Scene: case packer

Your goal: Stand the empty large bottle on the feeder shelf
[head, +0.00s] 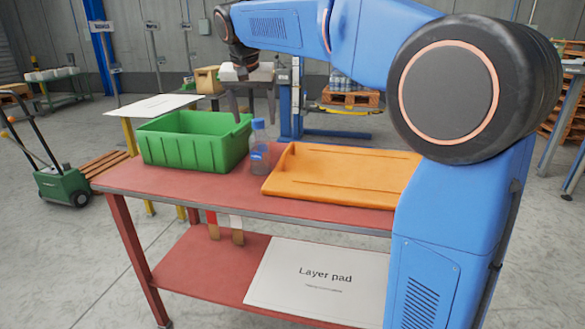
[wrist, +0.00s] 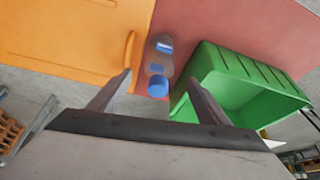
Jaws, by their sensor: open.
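A clear bottle (head: 260,160) with a blue cap and blue label stands upright on the red table, between the green crate and the orange tray. It looks empty. It also shows in the wrist view (wrist: 158,66), between and beyond the fingertips. My gripper (head: 254,118) is open and empty above the bottle, its fingers pointing down with the cap near fingertip height. Whether a finger touches the bottle cannot be told. The orange tray (head: 340,172), with low raised edges, lies right of the bottle in the head view and is bare; it may be the feeder shelf.
The green crate (head: 190,150) stands close left of the bottle. The red table (head: 225,190) has a clear front strip. A layer pad (head: 318,280) lies on its lower shelf. A white sheet (head: 155,106) lies behind the crate. A green pallet truck (head: 62,185) stands at left.

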